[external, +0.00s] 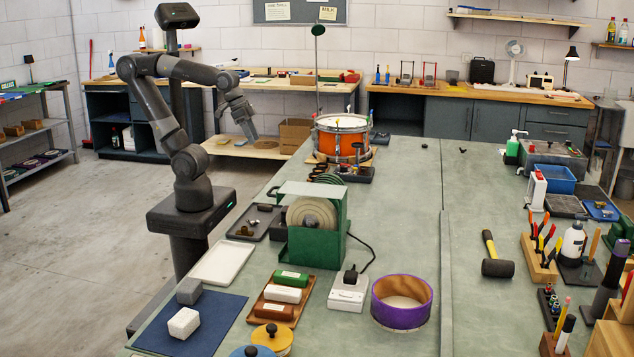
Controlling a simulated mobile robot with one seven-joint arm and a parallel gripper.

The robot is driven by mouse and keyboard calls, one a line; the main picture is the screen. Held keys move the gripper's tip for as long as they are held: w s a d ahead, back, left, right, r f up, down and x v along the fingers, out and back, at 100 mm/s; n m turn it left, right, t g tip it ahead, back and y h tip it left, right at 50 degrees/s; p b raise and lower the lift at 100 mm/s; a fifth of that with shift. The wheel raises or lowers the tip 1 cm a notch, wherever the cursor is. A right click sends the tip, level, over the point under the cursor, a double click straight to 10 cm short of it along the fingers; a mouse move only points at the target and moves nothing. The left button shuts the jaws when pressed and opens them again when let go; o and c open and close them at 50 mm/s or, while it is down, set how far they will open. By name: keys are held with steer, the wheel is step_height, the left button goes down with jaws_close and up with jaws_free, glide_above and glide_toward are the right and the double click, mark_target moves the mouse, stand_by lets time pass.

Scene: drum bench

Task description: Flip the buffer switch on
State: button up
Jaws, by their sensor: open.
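The buffer (331,232), a green machine with a pale round wheel and a clear guard on top, stands on the near left part of the bench. A dark cable runs from it to a white box (347,292) with a black plug-like part on top, in front of the buffer. I cannot make out which small part is the switch at this size. My gripper (249,136) is open and empty, pointing down, up and behind the buffer to the left, well apart from it.
An orange drum (341,138) stands on the bench behind the buffer. A purple hoop (401,302) and soap bars on a wooden tray (257,312) lie near the white box. A mallet (495,262) lies to the right. The bench's middle is mostly clear.

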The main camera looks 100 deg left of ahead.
steer(key=w+d+n+g, duration=0.1)
steer(key=w+n, duration=0.1)
steer(key=w, duration=0.1)
steer(key=w+d+n+g, duration=0.1)
steer(key=w+n, duration=0.2)
steer(key=w+d+f+n+g, duration=0.1)
steer(key=w+n, duration=0.2)
steer(key=w, duration=0.1)
steer(key=shift+d, duration=0.35)
steer(key=c, duration=1)
steer(key=w+d+f+n+g, duration=0.1)
steer(key=w+n, duration=0.1)
steer(key=w+d+f+n+g, duration=0.1)
steer(key=w+n, duration=0.1)
steer(key=w+d+f+n, duration=0.1)
steer(key=w+f+n, duration=0.1)
steer(key=w, duration=0.1)
steer(key=shift+d+n+g, duration=0.3)
steer(key=shift+n+g, duration=0.1)
jaws_close()
steer(key=shift+w+d+f+n, duration=0.3)
steer(key=shift+w+f+n, duration=0.05)
steer(key=shift+w+n, duration=0.15)
